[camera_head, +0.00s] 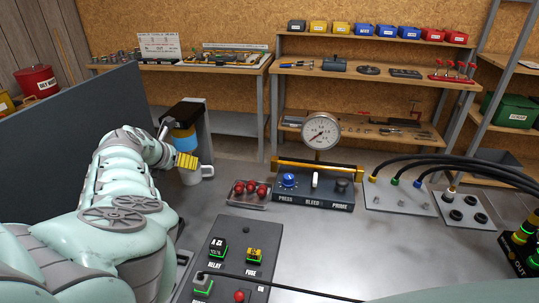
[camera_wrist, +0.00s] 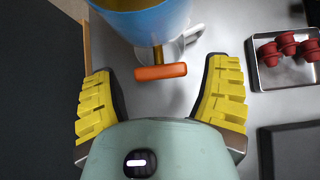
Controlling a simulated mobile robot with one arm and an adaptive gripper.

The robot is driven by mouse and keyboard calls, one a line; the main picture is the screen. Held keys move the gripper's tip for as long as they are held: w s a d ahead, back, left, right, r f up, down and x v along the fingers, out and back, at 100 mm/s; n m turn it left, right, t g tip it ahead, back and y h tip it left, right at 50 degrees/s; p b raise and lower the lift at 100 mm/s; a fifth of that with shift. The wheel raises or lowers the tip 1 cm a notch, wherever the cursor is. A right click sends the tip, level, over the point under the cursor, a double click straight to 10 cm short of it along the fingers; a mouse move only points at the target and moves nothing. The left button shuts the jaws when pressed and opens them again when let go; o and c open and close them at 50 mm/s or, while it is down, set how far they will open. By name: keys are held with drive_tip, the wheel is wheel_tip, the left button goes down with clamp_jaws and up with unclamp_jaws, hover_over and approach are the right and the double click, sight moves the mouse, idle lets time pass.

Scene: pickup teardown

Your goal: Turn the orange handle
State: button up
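The orange handle (camera_wrist: 161,71) is a short horizontal bar on a brass stem, below a blue container (camera_wrist: 150,20) in the wrist view. In the head view the blue container (camera_head: 184,140) stands at the left rear of the bench; the orange handle is hidden there behind my gripper. My gripper (camera_wrist: 161,85) is open, with one yellow ridged finger on each side of the handle and clear gaps to both. It also shows in the head view (camera_head: 187,161). A white mug (camera_wrist: 185,42) sits behind the handle, under the container.
A small tray (camera_head: 238,200) of red caps lies right of my gripper. The press panel (camera_head: 312,190) with a gauge (camera_head: 321,131) stands further right. A dark partition (camera_head: 70,135) rises on the left. The relay and fuse panel (camera_head: 238,262) lies nearer.

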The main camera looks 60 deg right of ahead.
drive_tip(key=c, duration=1.1)
drive_tip(key=shift+o, duration=0.2)
drive_tip(key=shift+a+f+b, duration=0.1)
drive_tip(key=shift+f+b, duration=0.05)
drive_tip(key=shift+b, duration=0.2)
drive_tip(key=shift+w+f+n+g+h+b, duration=0.15)
drive_tip(key=shift+n+g+h+b, duration=0.25)
drive_tip(key=shift+b, duration=0.35)
drive_tip(key=g+b, duration=0.1)
drive_tip(key=b, duration=0.1)
drive_tip(key=n+g+b, duration=0.1)
drive_tip(key=b, duration=0.2)
drive_tip(key=shift+w+a+f+h, duration=0.15)
drive_tip(key=shift+w+h, duration=0.1)
drive_tip(key=shift+h, duration=0.15)
drive_tip(key=n+g+h+b, duration=0.1)
drive_tip(key=g+b, duration=0.1)
drive_tip(key=b, duration=0.5)
drive_tip(key=shift+n+g+h, duration=0.3)
drive_tip(key=shift+n+g, duration=0.1)
drive_tip(key=shift+c, duration=0.2)
drive_tip(key=shift+w+a+b, duration=0.1)
drive_tip(key=shift+b, duration=0.35)
